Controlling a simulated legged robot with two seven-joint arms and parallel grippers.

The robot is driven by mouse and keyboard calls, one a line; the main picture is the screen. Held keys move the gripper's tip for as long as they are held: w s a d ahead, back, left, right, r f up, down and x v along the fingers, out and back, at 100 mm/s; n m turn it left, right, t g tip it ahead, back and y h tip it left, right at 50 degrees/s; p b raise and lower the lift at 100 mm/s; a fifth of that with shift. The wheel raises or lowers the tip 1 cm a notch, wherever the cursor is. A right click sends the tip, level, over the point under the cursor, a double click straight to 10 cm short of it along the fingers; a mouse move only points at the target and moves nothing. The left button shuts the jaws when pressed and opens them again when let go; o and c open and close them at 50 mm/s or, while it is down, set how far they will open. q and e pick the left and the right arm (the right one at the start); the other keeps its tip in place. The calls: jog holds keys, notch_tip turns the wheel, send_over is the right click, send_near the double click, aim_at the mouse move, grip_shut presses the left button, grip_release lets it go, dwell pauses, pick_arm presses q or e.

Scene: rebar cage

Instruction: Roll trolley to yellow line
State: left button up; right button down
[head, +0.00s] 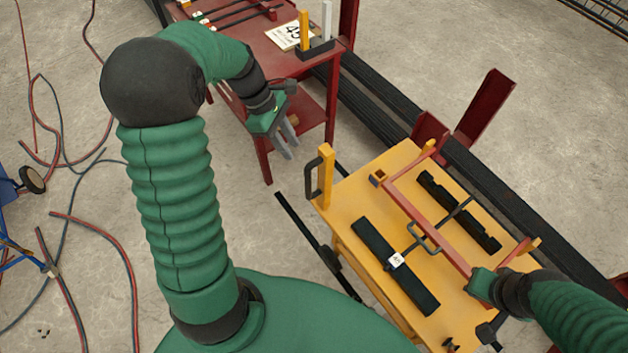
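The trolley (353,215) has a yellow top and stands at the lower right. A yellow post with a black handle (312,178) rises at its left corner. A red frame (427,222) and two black bars lie on the top. My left gripper (289,143) points down, beside the red table and apart from the handle. Its two grey fingers stand apart with nothing between them. My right gripper (481,285) is at the near end of the red frame; its fingers are hidden. No yellow line shows on the floor.
A red table (262,58) with rods and a "45" sign (291,36) stands at the top. Long dark beams (385,113) run behind the trolley. Hoses (125,260) lie on the left floor near a blue wheeled frame (8,215). A dark rail lies left of the trolley.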

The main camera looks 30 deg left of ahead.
pick_arm(q)
jog(key=b+x, duration=0.1)
jog(key=x, duration=1.4)
jog(key=shift+f, duration=0.15)
jog(key=shift+d, duration=0.1)
jog(key=shift+c, duration=0.5)
grip_shut()
